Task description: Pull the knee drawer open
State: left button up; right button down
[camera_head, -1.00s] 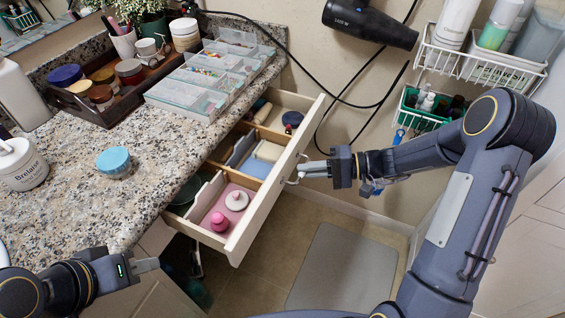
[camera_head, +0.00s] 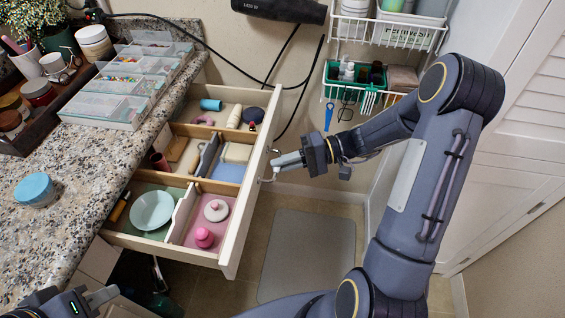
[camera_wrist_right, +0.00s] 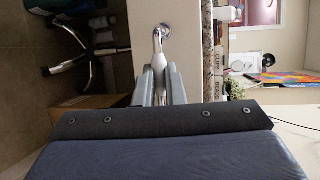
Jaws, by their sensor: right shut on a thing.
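The knee drawer (camera_head: 256,185) stands well out from under the granite counter, with its dividers and contents in view. My right gripper (camera_head: 276,165) is at the outer face of the drawer front, shut on the drawer handle (camera_wrist_right: 158,42). The right wrist view shows the light handle running between the two fingers (camera_wrist_right: 159,85) to a round mount on the pale drawer front (camera_wrist_right: 145,15). My left gripper (camera_head: 104,296) is at the lower left, beside the counter edge and apart from the drawer. Its finger opening is not clear.
The granite counter (camera_head: 75,190) carries a clear organizer (camera_head: 105,108), a blue-lidded jar (camera_head: 36,190) and a dark tray of jars. Wire baskets (camera_head: 385,32) hang on the wall behind my right arm. A grey mat (camera_head: 308,255) lies on the open floor right of the drawer.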

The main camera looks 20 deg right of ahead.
jog(key=c, duration=1.5)
grip_release()
jog(key=shift+d, duration=0.1)
jog(key=p+v, duration=0.1)
jog(key=v, duration=0.6)
jog(key=shift+d, duration=0.3)
jog(key=shift+s+r, duration=0.1)
jog(key=shift+r, duration=0.05)
